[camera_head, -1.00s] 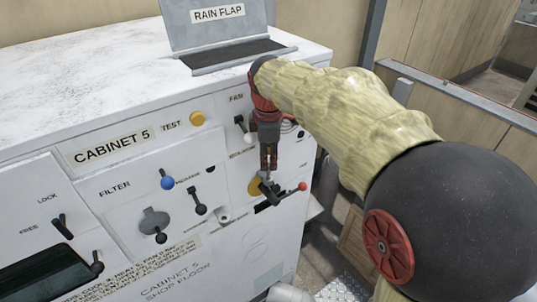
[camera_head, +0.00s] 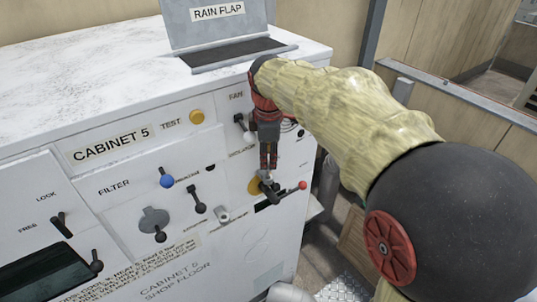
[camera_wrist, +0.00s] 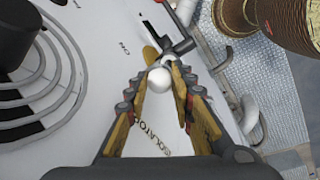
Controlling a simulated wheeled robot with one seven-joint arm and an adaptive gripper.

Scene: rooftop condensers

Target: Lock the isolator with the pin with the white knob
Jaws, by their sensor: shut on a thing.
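The pin's white knob (camera_wrist: 160,82) sits between the fingers of my gripper (camera_wrist: 163,66) in the wrist view, and my gripper is shut on it. The pin's shaft is mostly hidden behind the knob and fingers. In the head view my gripper (camera_head: 267,168) points down in front of the isolator at the cabinet's right side. The isolator has a yellow plate (camera_head: 254,186) and a dark handle, with a red-tipped lever (camera_head: 302,186) beside it. The yellow plate (camera_wrist: 150,53) and dark handle (camera_wrist: 179,48) lie just beyond my fingertips. I cannot tell whether the pin is seated.
The white cabinet front carries a yellow TEST button (camera_head: 196,117), a blue knob (camera_head: 167,181), a FILTER dial (camera_head: 154,220) and several black levers. The rain flap (camera_head: 218,22) stands up on top. A wooden wall and pipes are close on the right.

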